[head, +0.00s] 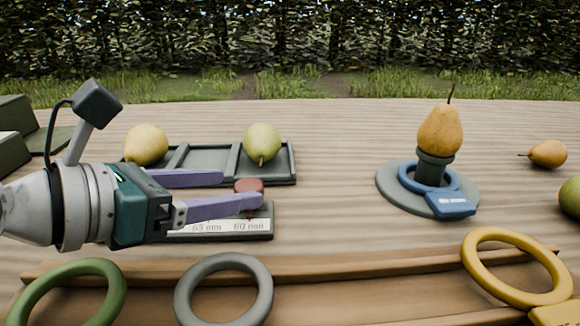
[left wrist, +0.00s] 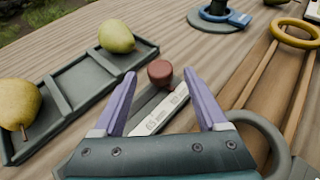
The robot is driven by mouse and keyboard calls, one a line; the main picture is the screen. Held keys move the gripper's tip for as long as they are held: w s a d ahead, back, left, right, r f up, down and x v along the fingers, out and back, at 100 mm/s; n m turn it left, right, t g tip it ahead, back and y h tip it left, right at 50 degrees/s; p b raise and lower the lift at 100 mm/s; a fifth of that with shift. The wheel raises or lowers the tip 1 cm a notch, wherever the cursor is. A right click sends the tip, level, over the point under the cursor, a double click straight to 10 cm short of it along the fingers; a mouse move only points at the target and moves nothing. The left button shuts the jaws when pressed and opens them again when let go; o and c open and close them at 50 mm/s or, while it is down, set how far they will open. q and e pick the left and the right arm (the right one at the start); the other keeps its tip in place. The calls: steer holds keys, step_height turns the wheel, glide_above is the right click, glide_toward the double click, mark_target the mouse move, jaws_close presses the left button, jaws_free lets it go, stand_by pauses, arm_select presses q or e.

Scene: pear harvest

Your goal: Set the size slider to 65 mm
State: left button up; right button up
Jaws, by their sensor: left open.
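The size slider is a dark base with a pale scale strip (head: 222,228) reading 65 mm and 60 mm. Its round red-brown knob (head: 249,186) stands at the right end, above the 60 mm label. My left gripper (head: 240,188) is open, its two purple fingers reaching right over the slider. In the left wrist view the knob (left wrist: 160,72) shows between the fingertips, with a visible space on each side. The near finger hides part of the slider in the head view. My right gripper is not in view.
A divided grey tray (head: 200,158) holding two pears lies behind the slider. A pear stands on a round stand (head: 385,185) with a blue ring (head: 407,183). Green (head: 33,290), grey (head: 182,290) and yellow (head: 475,270) rings lie in front. Bare table lies between slider and stand.

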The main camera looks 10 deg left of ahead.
arm_select(q)
steer(key=shift+b+x, duration=0.35)
steer(key=shift+x, duration=1.1)
jaws_close()
stand_by(0.3)
